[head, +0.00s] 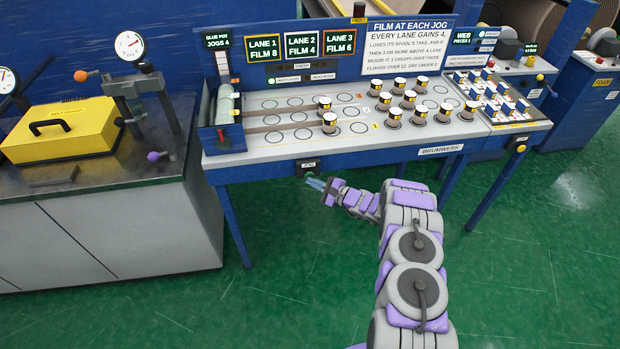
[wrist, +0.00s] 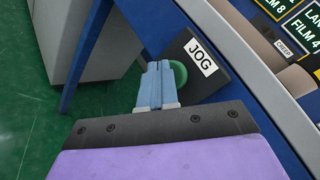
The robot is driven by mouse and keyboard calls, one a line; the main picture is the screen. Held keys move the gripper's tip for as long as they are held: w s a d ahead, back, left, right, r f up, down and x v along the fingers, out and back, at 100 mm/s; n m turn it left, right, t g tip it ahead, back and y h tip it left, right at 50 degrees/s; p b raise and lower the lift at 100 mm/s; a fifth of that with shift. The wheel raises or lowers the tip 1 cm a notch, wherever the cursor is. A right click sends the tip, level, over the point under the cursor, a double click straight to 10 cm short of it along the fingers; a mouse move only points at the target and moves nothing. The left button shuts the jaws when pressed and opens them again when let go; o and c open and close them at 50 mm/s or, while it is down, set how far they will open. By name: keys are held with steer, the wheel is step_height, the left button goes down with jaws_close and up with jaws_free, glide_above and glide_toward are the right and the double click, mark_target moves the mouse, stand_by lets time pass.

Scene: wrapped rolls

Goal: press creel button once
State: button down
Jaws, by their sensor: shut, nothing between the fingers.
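A dark box labelled JOG (wrist: 201,57) is on the blue front of the bench, with a round green button (wrist: 180,72) on it. In the head view the box (head: 309,165) sits under the front edge. My gripper (head: 314,183) is just below and in front of it. In the wrist view my gripper's blue fingers (wrist: 158,68) are together, empty, and partly cover the green button's left side. I cannot tell whether they touch it. No label reading "creel" is legible.
The bench top (head: 262,148) holds several wrapped rolls (head: 410,100) and marked circles. Lane signs (head: 302,45) stand behind. A yellow case (head: 60,132) lies on the left cabinet. A yellow knob (head: 521,149) is on the bench's right end. Green floor (head: 300,270) in front is clear.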

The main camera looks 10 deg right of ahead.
steer(key=shift+w, duration=0.55)
stand_by(0.5)
stand_by(0.4)
steer(key=shift+s+p, duration=0.35)
steer(key=shift+s, duration=0.9)
steer(key=shift+s+p, duration=0.8)
steer(key=shift+s, duration=1.7)
